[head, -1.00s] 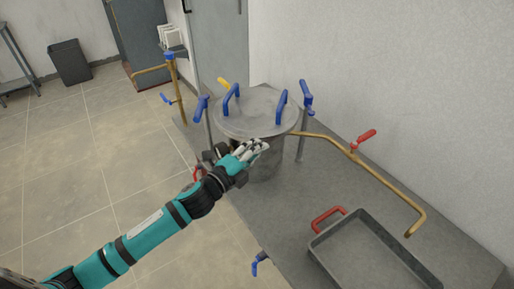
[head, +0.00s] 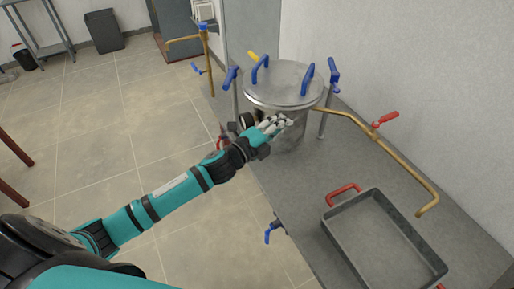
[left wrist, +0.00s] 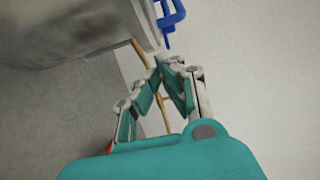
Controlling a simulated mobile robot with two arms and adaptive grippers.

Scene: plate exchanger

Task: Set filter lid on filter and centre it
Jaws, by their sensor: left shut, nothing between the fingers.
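The filter lid (head: 284,80) is a round grey metal disc with two upright blue handles. It lies flat on top of the metal filter (head: 290,138), a cylinder on the grey bench; I cannot tell whether it is exactly centred. My left gripper (head: 284,122) is shut and empty, in front of the filter just below the lid's rim, hiding part of the wall. In the left wrist view, the shut fingertips (left wrist: 167,65) are below the lid's blue handle (left wrist: 172,18). I cannot tell whether they touch the filter. My right gripper is not in view.
Blue-handled clamps stand on both sides of the filter, one at the right (head: 333,75). A brass pipe with a red valve handle (head: 388,119) runs right. A grey tray (head: 385,255) with a red handle sits on the bench (head: 300,185). The wall is close behind.

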